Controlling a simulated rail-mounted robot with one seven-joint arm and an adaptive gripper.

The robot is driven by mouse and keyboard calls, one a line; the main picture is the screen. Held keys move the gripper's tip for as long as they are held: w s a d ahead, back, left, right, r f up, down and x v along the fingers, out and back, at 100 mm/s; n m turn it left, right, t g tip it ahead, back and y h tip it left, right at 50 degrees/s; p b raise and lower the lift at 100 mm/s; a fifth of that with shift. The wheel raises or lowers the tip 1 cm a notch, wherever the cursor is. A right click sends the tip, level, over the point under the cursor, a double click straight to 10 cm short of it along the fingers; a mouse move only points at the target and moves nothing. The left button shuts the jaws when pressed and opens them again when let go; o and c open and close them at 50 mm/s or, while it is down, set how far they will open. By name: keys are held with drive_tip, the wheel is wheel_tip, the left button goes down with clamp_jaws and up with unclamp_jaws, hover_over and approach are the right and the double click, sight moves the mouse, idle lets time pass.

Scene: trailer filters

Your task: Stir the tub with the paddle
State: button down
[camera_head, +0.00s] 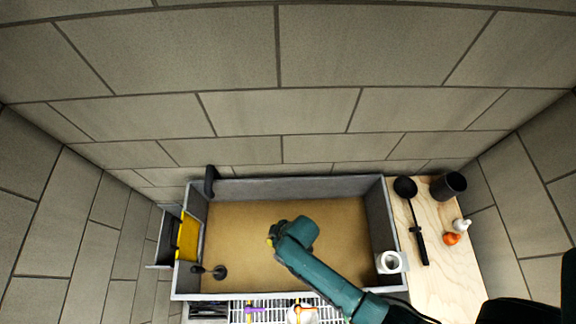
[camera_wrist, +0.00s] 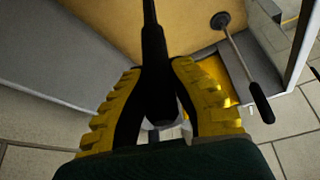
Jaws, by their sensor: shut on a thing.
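The tub is a long grey box (camera_head: 290,186) holding tan contents (camera_head: 340,215), centred in the head view. My gripper (camera_head: 271,241) is over the middle of the tub. In the wrist view, its yellow fingers (camera_wrist: 160,110) are shut on a black handle (camera_wrist: 154,60), which I take to be the paddle's. The handle's shaft runs out at the top of the wrist view. The paddle's far end is out of that view and hidden by my arm in the head view, so I cannot tell whether it touches the contents.
A disc-ended tool (camera_head: 220,272) with a black handle is at the tub's left end. A yellow piece (camera_head: 188,237) is at the left wall. A white ring (camera_head: 391,262) is at the right front corner. A wooden board (camera_head: 440,290) holds a black ladle (camera_head: 405,187) and a dark cup (camera_head: 449,186).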

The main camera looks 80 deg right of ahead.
drive_tip(key=s+d+p, duration=0.1)
drive_tip(key=s+d, duration=0.1)
drive_tip(key=s, duration=0.9)
drive_tip(key=s+d+p, duration=0.2)
drive_tip(key=s, duration=0.9)
drive_tip(key=w+a, duration=0.3)
drive_tip(key=w, duration=1)
wheel_tip(320, 180, up, 34)
drive_tip(key=shift+d, duration=0.25)
idle(0.8)
